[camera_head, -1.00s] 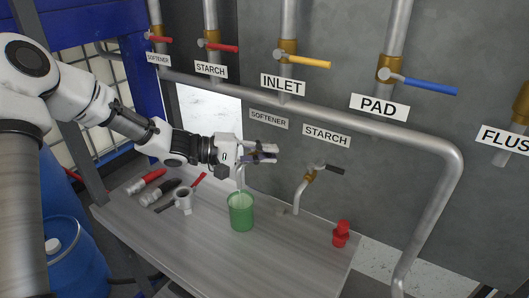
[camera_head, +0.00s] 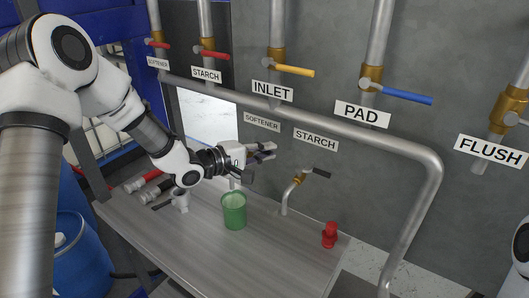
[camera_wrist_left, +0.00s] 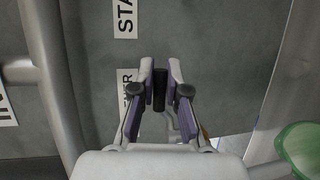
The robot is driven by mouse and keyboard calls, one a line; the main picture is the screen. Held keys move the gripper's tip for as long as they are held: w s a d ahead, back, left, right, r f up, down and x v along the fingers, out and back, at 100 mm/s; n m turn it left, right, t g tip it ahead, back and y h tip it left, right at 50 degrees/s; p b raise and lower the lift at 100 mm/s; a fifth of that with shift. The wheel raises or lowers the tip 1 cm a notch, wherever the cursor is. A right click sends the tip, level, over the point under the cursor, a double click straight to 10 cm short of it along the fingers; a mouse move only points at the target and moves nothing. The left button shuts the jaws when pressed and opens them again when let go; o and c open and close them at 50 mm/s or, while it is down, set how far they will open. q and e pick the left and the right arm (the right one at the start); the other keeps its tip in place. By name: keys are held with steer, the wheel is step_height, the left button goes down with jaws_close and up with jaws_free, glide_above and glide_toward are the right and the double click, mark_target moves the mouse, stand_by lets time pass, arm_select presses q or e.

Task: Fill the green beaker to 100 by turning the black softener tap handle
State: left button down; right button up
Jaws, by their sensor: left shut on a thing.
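The green beaker (camera_head: 234,212) stands upright on the bench below my left gripper (camera_head: 264,152) in the head view. Its rim shows at the lower right of the left wrist view (camera_wrist_left: 302,150). I cannot read its fill level. My left gripper is shut on the black softener tap handle (camera_wrist_left: 160,88), which lies between its fingers in the left wrist view. In the head view the gripper hides most of this tap, below the lower SOFTENER label (camera_head: 262,122). My right gripper is out of view.
The starch tap (camera_head: 300,180) with a dark handle is right of the beaker. A red bottle (camera_head: 329,236) stands near the bench's right end. Pipes with coloured valve handles run above.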

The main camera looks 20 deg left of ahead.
arm_select(q)
steer(key=c, duration=1.2)
jaws_free()
steer(key=shift+w, duration=0.1)
steer(key=shift+o, duration=0.2)
steer(key=shift+a, duration=0.1)
steer(key=v, duration=1.2)
